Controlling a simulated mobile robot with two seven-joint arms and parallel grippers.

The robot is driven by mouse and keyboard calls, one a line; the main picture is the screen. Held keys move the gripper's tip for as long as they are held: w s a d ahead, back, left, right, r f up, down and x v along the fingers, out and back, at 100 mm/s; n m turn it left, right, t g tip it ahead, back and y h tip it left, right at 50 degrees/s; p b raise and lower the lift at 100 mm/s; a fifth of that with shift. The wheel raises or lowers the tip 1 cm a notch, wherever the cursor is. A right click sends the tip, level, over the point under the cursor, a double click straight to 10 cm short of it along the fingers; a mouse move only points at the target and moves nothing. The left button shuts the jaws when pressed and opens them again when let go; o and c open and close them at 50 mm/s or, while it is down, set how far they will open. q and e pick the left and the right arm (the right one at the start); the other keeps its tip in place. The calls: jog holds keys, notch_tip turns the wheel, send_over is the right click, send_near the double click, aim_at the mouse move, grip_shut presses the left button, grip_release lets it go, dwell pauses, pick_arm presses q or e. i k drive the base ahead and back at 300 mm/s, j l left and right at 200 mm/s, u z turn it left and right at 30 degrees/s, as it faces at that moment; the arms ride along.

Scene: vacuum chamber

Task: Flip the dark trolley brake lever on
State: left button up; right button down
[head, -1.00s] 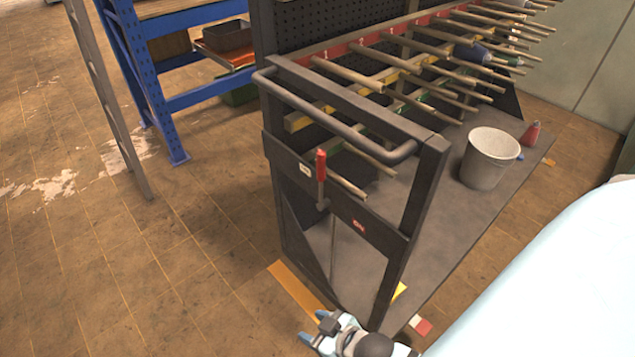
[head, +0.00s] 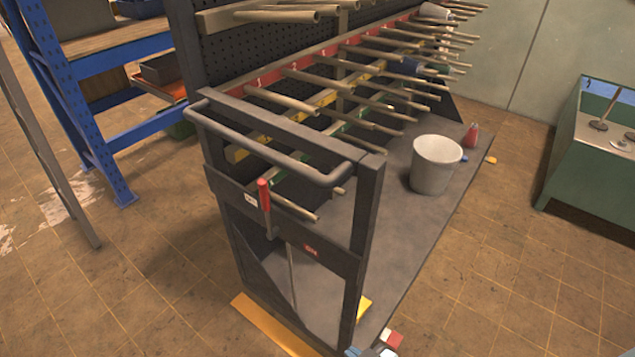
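The dark trolley (head: 362,235) stands in the middle, its end frame towards me. On its end crossbar is the brake lever (head: 264,197), with a red grip on a grey shaft. The lever points up, beside a small white label (head: 250,199). A red label (head: 311,249) that seems to read ON sits to its right on the same bar, apart from the lever. My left gripper is out of view.
The trolley's bent push handle (head: 270,150) juts out above the lever. Rows of pegs (head: 345,85) and a grey bucket (head: 436,165) are on the trolley. A blue shelf (head: 75,120) stands left, a green cabinet (head: 590,160) right. Floor at front left is clear.

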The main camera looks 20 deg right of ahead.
aim_at(263, 192)
jog(key=i+j+z, duration=0.1)
jog(key=z, duration=0.35)
jog(key=i+j+z, duration=0.15)
jog(key=z, duration=0.35)
jog(key=j+z, duration=0.25)
jog(key=z, duration=0.2)
jog(key=i+j+z, duration=0.1)
jog(key=j+z, duration=0.65)
jog(key=j, duration=0.3)
jog(key=j+z, duration=0.25)
jog(key=j, duration=0.3)
jog(key=k+j+z, duration=0.2)
jog(key=j, duration=0.8)
jog(key=k+j, duration=0.15)
jog(key=j, duration=0.3)
jog(key=j+z, duration=0.1)
jog(key=j, duration=0.4)
jog(key=k+j, duration=0.15)
jog(key=j, duration=0.3)
jog(key=k+j, duration=0.1)
jog(key=j, duration=0.35)
jog(key=k+j+z, duration=0.1)
jog(key=j, duration=0.4)
